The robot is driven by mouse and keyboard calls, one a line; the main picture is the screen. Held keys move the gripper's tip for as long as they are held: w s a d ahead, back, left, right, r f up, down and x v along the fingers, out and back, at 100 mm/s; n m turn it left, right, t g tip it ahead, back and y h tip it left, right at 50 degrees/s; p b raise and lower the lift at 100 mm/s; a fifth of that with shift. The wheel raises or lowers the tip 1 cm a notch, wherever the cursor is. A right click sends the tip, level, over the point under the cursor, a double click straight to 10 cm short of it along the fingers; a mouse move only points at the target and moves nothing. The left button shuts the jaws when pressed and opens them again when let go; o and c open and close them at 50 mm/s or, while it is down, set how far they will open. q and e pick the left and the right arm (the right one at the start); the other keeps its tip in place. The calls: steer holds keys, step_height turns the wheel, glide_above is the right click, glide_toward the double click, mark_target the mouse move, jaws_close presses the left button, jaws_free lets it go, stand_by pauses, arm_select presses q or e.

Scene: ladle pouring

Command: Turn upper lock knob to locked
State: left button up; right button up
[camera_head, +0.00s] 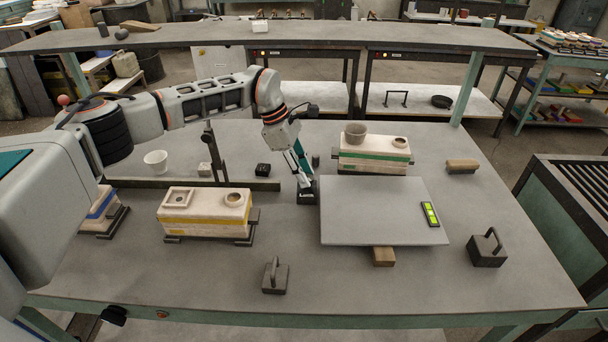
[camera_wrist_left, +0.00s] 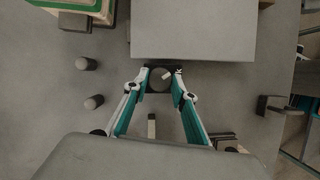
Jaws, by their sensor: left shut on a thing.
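A round dark knob (camera_wrist_left: 159,80) with a pale pointer mark sits at the edge of a grey plate (camera_wrist_left: 193,30) in the left wrist view. The mark slants up to the right. My left gripper (camera_wrist_left: 161,76) is shut on the knob, one fingertip on either side. In the head view my left gripper (camera_head: 307,192) points down at the left edge of the grey plate (camera_head: 375,215) and hides the knob. A green-lit indicator (camera_head: 430,214) lies on the plate's right side. I cannot tell whether the knob stands at locked. My right gripper is not in view.
A green-striped mold (camera_head: 374,156) stands behind the plate, and a yellow-striped mold (camera_head: 205,213) stands to its left. A wooden block (camera_head: 383,257) shows under the plate's front edge. Handled dark weights (camera_head: 275,277) (camera_head: 487,250) stand in front and at right. The table front is mostly clear.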

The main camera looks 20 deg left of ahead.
arm_select(q)
steer(key=shift+w+f+m+b, duration=0.15)
steer(key=shift+m+b, duration=0.15)
steer(key=shift+m, duration=0.2)
steer(key=m+b, duration=0.1)
steer(key=m+g+b, duration=0.2)
steer(key=m+b, duration=0.1)
steer(key=shift+w+f, duration=0.1)
steer(key=shift+f, duration=0.15)
steer(key=shift+m+y+b, duration=0.3)
steer(key=shift+b, duration=0.15)
steer(key=shift+r+m+g+b, duration=0.25)
steer(key=shift+m+g+b, duration=0.05)
steer(key=shift+m+b, duration=0.45)
steer(key=shift+r, duration=0.1)
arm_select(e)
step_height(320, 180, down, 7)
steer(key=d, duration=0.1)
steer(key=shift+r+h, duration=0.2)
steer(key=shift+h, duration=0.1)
